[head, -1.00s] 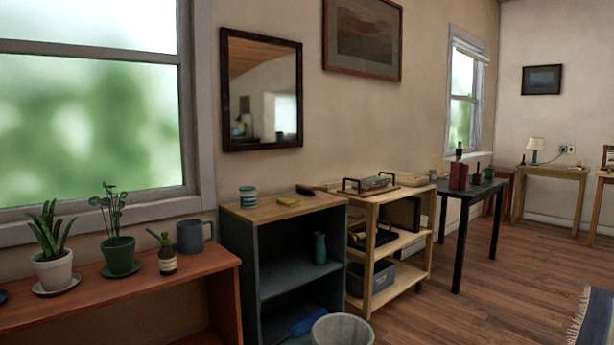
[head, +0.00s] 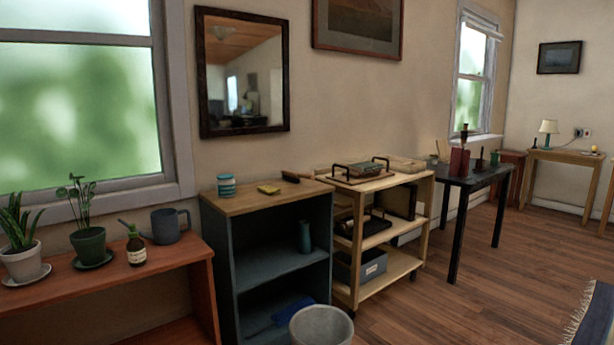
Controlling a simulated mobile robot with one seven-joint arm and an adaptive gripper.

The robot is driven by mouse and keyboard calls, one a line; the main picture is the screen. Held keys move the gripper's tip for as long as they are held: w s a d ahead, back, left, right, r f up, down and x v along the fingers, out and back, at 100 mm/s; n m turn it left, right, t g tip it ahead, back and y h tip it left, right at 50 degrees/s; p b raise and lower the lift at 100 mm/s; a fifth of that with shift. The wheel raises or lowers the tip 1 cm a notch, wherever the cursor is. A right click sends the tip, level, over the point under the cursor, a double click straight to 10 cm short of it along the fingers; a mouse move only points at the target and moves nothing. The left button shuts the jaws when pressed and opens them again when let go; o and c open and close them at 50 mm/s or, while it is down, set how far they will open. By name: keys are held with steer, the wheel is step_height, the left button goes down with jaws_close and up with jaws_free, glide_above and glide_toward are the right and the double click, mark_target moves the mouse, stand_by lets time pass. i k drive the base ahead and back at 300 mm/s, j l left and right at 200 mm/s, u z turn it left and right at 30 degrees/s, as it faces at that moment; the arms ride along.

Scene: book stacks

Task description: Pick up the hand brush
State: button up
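A small dark item with a short handle, which looks like the hand brush (head: 291,176), lies on the wooden top of the low blue-grey shelf (head: 246,200). It is near the back right corner of that top, close to the wall. It is small in the head view, so its bristles cannot be made out. My gripper is not in view.
A striped jar (head: 226,185) and a yellow sponge-like block (head: 269,189) share the shelf top. A grey bin (head: 321,326) stands in front of the shelf. A wooden cart (head: 385,184) adjoins on the right, a reddish plant bench (head: 150,262) on the left. Wood floor (head: 450,310) is open at right.

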mark_target(293, 177)
steer(key=i+l, duration=0.2)
steer(key=l, duration=0.2)
steer(key=i+l, duration=0.15)
steer(key=l, duration=0.2)
steer(key=i+l+z, duration=0.1)
steer(key=l, duration=0.3)
steer(key=i+l, duration=0.2)
steer(key=i, duration=0.2)
steer(key=i+l+z, duration=0.15)
steer(key=i, duration=0.25)
steer(key=i+l, duration=0.25)
steer(key=i, duration=0.2)
steer(key=i+j+z, duration=0.1)
steer(key=i+j, duration=0.95)
steer(key=j, duration=0.15)
steer(key=l+z, duration=0.05)
